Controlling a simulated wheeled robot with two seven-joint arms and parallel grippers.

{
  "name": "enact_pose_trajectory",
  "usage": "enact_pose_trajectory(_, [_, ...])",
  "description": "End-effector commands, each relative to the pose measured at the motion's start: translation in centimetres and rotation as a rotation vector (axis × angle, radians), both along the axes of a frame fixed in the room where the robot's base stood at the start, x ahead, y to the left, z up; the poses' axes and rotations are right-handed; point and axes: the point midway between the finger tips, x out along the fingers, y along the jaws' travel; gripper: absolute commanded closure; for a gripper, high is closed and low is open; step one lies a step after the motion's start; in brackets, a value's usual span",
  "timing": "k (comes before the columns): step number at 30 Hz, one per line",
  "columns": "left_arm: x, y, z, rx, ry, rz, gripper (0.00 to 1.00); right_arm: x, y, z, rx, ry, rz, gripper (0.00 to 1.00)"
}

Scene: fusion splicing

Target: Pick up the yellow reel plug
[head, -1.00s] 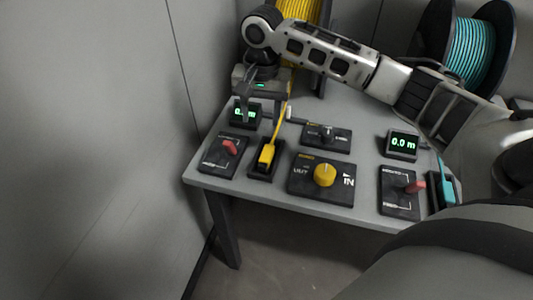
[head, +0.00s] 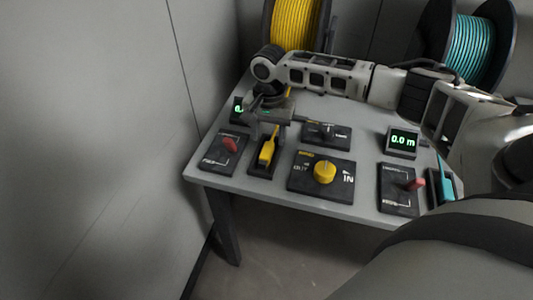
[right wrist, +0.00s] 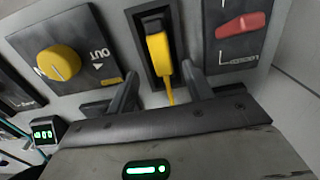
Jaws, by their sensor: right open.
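The yellow reel plug (head: 267,150) sits in a dark holder (head: 257,170) on the grey table, with its yellow cable running back from it. In the right wrist view the plug (right wrist: 159,55) lies in its recessed holder (right wrist: 148,22). My right gripper (head: 268,132) is just behind and above the plug in the head view. In the right wrist view its open fingers (right wrist: 160,85) stand on either side of the yellow cable, at the cable end of the plug, not closed on it. My left gripper is not in view.
A red lever panel (head: 224,160) is left of the holder, and a yellow knob panel (head: 322,185) is right. A yellow reel (head: 297,24) and a teal reel (head: 477,50) stand behind. A teal plug (head: 446,190) and a display (head: 402,142) are at the right.

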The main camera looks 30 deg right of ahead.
Motion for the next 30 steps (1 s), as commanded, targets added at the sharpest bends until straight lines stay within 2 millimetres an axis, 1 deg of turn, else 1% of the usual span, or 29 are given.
enact_pose_trajectory(1, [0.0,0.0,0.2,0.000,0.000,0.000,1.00,-0.1,0.2,-0.8,0.000,0.004,0.000,0.49])
enact_pose_trajectory(4, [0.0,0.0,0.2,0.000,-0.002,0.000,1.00,-0.1,0.4,-2.4,-0.002,0.004,0.000,0.49])
enact_pose_trajectory(7, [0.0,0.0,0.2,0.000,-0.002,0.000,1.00,0.0,0.4,-3.5,-0.001,0.002,0.000,0.49])
enact_pose_trajectory(10, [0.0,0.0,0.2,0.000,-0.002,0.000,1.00,0.0,0.4,-4.0,-0.001,0.000,0.001,0.49])
enact_pose_trajectory(16, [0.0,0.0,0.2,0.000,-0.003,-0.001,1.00,0.0,0.4,-4.0,-0.001,0.000,0.001,0.49])
enact_pose_trajectory(17, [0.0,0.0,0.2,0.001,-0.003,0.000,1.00,0.0,0.4,-4.0,-0.001,0.001,0.001,0.57])
enact_pose_trajectory(18, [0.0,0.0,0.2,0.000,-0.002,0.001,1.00,0.0,0.4,-4.0,-0.001,0.001,0.001,0.69])
enact_pose_trajectory(20, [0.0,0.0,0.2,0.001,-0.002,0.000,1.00,0.0,0.4,-4.0,-0.001,0.001,0.001,0.85])
enact_pose_trajectory(21, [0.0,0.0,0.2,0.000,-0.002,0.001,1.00,0.0,0.4,-4.0,-0.001,0.001,0.001,0.96])
enact_pose_trajectory(22, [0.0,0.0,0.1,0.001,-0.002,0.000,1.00,0.0,0.4,-4.0,-0.001,0.001,0.001,1.00])
enact_pose_trajectory(30, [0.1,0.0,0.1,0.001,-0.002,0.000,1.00,0.0,0.3,-3.9,-0.001,-0.001,0.000,1.00])
